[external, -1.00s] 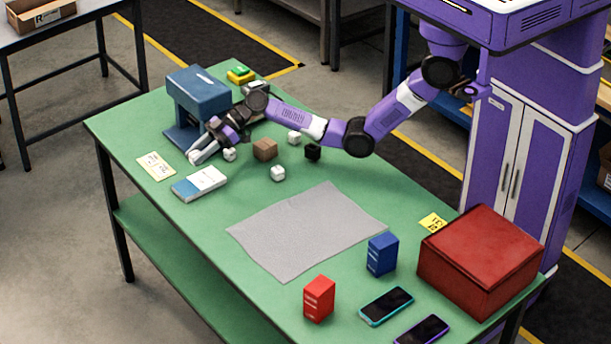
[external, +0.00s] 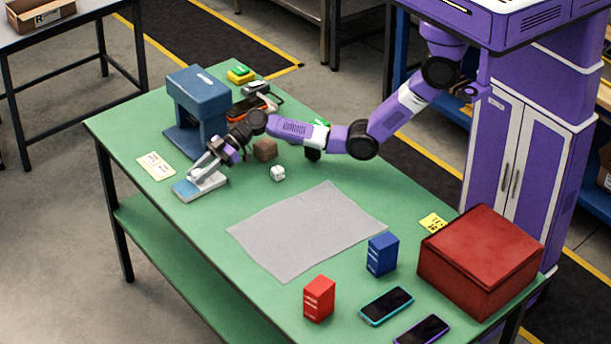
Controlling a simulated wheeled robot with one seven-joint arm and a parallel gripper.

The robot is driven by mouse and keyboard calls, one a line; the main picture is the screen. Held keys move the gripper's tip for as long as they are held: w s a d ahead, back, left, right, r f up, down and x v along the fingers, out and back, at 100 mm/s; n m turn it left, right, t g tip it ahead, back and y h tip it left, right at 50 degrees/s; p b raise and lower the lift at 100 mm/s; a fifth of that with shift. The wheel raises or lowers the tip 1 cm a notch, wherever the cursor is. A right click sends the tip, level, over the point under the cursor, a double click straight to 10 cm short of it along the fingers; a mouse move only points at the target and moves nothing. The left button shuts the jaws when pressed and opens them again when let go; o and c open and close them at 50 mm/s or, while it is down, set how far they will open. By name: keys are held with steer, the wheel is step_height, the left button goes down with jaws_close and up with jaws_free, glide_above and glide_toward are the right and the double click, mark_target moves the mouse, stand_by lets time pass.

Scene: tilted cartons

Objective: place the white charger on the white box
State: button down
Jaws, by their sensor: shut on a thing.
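The white box (external: 213,180) lies flat near the table's left edge, with a blue part on its left end. My gripper (external: 198,172) is over this box, its fingers pointing down to the left. It is shut on the white charger, which is small and hard to tell from the pale fingers. I cannot tell whether the charger touches the box. Another small white cube-like charger (external: 278,173) stands on the table to the right of the box.
A blue machine (external: 197,98) stands behind my gripper. A yellow note (external: 156,166) lies left of the box. The grey mat (external: 305,232) is clear.

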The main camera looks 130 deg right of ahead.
steer(key=c, duration=1.1)
jaws_free()
steer(key=shift+o, duration=0.2)
steer(key=shift+r+p, duration=0.15)
steer(key=shift+p, duration=0.15)
steer(key=v, duration=0.2)
steer(key=shift+s, duration=0.3)
step_height(320, 180, up, 6)
steer(key=shift+s+f+b, duration=0.1)
steer(key=shift+s+b, duration=0.05)
steer(key=shift+b, duration=0.15)
steer(key=shift+r, duration=0.75)
